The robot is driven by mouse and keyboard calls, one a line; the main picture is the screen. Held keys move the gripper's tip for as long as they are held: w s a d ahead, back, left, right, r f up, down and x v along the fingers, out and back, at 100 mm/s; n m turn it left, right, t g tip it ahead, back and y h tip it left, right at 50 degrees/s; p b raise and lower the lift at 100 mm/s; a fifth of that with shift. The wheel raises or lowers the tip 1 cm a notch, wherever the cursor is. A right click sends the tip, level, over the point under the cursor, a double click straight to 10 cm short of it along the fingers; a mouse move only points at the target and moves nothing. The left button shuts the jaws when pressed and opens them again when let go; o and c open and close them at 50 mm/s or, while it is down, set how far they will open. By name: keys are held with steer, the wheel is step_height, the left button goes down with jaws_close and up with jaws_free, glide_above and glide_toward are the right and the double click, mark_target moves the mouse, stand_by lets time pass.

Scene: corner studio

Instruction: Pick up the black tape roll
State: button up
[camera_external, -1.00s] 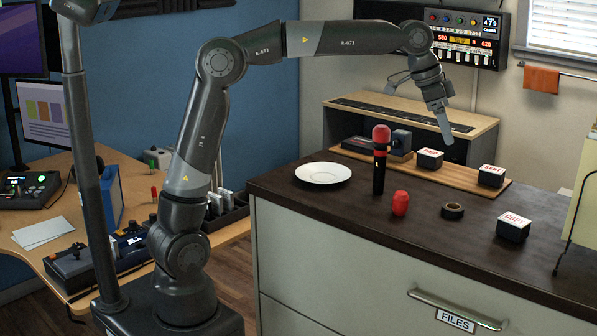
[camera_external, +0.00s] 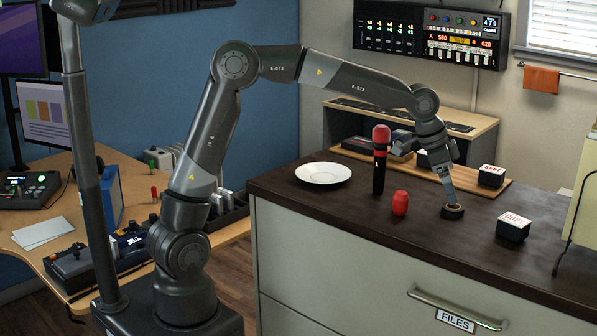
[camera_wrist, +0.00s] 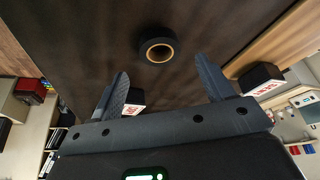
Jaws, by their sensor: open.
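The black tape roll (camera_external: 453,212) lies flat on the dark cabinet top, with a tan inner ring. In the wrist view the tape roll (camera_wrist: 158,50) shows whole, beyond the fingertips and roughly midway between them. My gripper (camera_external: 449,190) is above the roll, pointing down, with a finger overlapping the roll's back part in the external view. In the wrist view my gripper (camera_wrist: 162,72) has its two fingers well apart with nothing between them. I cannot tell the exact height of the fingertips above the roll.
A red knob-like object (camera_external: 400,203) and a black and red microphone (camera_external: 379,172) stand left of the roll. A COPY block (camera_external: 513,228) sits to its right. A SENT block (camera_external: 491,176) is on the wooden board behind. A white plate (camera_external: 323,173) lies farther left.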

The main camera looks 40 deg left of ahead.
mark_target(453, 210)
steer(key=x, duration=0.4)
steer(key=shift+a+f, duration=0.15)
steer(key=shift+f, duration=0.1)
steer(key=c, duration=1)
